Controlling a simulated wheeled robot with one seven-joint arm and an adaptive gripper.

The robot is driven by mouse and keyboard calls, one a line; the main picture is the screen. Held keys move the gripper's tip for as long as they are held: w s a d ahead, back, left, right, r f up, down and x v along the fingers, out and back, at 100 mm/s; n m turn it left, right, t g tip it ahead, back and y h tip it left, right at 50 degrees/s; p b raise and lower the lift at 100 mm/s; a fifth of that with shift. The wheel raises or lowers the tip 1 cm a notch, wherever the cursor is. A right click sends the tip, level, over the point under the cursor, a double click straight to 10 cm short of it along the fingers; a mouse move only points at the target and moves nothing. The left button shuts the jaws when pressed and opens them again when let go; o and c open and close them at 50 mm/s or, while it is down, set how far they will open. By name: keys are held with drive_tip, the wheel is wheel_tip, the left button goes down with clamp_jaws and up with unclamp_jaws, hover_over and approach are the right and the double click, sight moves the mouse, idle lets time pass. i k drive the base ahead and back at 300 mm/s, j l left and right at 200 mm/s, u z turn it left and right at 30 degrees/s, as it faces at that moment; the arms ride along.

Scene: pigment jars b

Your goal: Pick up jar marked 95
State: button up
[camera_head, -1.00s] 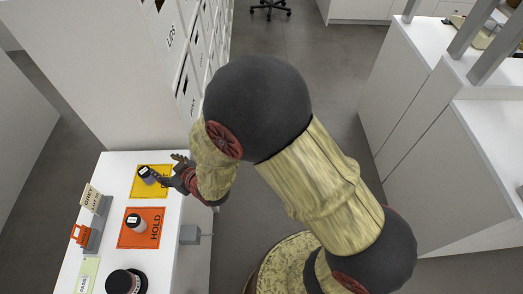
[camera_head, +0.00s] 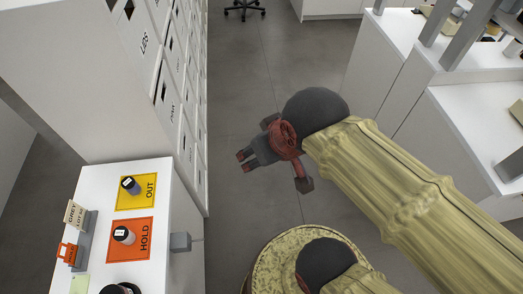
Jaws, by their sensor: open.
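A dark jar with a pale label (camera_head: 131,186) stands on the yellow OUT mat (camera_head: 149,203). A second jar, grey with a white label and reddish lower edge (camera_head: 124,236), stands on the orange HOLD mat (camera_head: 146,225). The numbers on both labels are too small to read, so I cannot tell which is marked 95. My gripper (camera_head: 243,161) is open and empty. It is over the floor right of the white table, apart from both jars.
The white table (camera_head: 95,187) also bears a GREY sign (camera_head: 76,214), an orange item (camera_head: 66,255) and a dark round object (camera_head: 117,289) cut off at the bottom. A tall white cabinet (camera_head: 110,95) rises behind it. Grey floor (camera_head: 265,95) lies open in the middle.

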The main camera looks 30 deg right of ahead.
sight(123, 234)
drive_tip(key=u, duration=1.5)
drive_tip(key=k+j+z, duration=0.15)
drive_tip(key=j+z, duration=0.35)
drive_tip(key=k+j+z, duration=0.2)
drive_tip(key=z, duration=0.3)
